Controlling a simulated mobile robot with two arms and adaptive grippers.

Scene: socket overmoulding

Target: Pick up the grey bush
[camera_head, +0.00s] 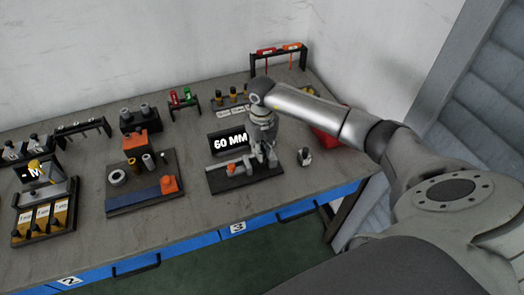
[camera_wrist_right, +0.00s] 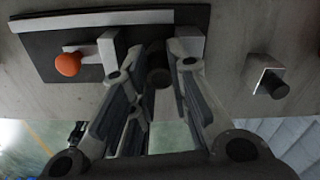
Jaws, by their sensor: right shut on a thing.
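My right gripper (camera_head: 265,154) points down at the right part of the black fixture board with the "60 MM" sign (camera_head: 230,142). In the right wrist view its fingers (camera_wrist_right: 162,62) are shut on a dark grey round piece, which I take to be the grey bush (camera_wrist_right: 158,78). The fingers hide part of it. It is close to the light grey blocks of the fixture (camera_wrist_right: 107,50), and I cannot tell whether it touches them. My left gripper is not in view.
A small block with a dark cylinder (camera_head: 304,157) stands right of the fixture. A red bin (camera_head: 325,138) is partly behind my arm. To the left is a board with a ring, cylinders and orange parts (camera_head: 120,204). Racks line the back of the bench.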

